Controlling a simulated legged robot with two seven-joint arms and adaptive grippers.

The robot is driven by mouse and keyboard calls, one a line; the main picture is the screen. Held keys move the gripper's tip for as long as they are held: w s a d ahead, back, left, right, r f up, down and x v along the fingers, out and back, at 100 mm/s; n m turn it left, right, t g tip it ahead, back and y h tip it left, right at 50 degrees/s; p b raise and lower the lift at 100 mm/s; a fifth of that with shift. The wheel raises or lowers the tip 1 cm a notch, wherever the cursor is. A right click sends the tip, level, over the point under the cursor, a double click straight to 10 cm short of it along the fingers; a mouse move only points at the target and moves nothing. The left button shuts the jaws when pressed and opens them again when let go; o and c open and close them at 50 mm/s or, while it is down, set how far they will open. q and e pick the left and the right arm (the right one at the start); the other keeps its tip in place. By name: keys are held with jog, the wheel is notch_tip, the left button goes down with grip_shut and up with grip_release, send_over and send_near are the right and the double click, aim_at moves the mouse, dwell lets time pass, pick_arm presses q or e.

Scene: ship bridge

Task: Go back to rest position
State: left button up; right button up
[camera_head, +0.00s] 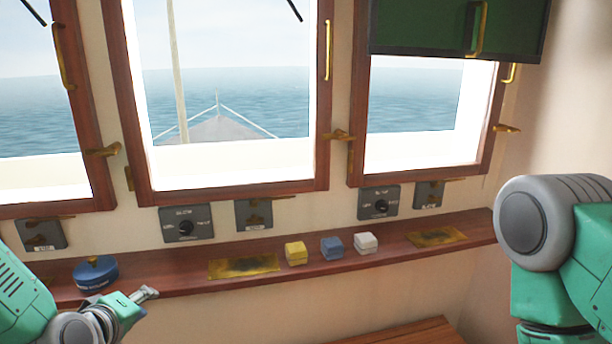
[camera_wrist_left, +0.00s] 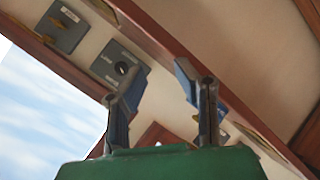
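My left gripper (camera_head: 146,293) is low at the left of the head view, in front of the shelf's front edge and right of a round blue container (camera_head: 96,273). In the left wrist view its two fingers (camera_wrist_left: 155,85) stand apart with nothing between them. My right arm shows at the right edge of the head view as a grey and green joint. Its gripper is out of the frame.
A wooden shelf (camera_head: 340,259) runs below the windows. A yellow block (camera_head: 296,253), a blue block (camera_head: 332,247) and a white block (camera_head: 365,243) sit on it between two brass plates. Wall switch panels (camera_head: 187,224) are above. A green cabinet (camera_head: 420,28) hangs upper right.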

pick_arm(q)
jog(key=s+d+f+m+g+b, duration=0.15)
jog(key=s+f+m+g, duration=0.25)
jog(key=s+f, duration=0.6)
pick_arm(e)
notch_tip(320, 180, down, 4)
jog(key=shift+r+b, duration=0.1)
jog(key=shift+b, duration=0.9)
jog(key=shift+c, duration=0.7)
pick_arm(q)
jog(key=s+f+m+g, duration=0.3)
jog(key=s+f+m, duration=0.1)
jog(key=s+f, duration=0.4)
jog(key=s+f+m+g, duration=0.4)
jog(key=s+f, duration=0.4)
jog(key=s, duration=0.5)
jog(key=shift+s+d+f+g, duration=0.3)
jog(key=shift+d+f, duration=0.05)
jog(key=shift+d, duration=0.05)
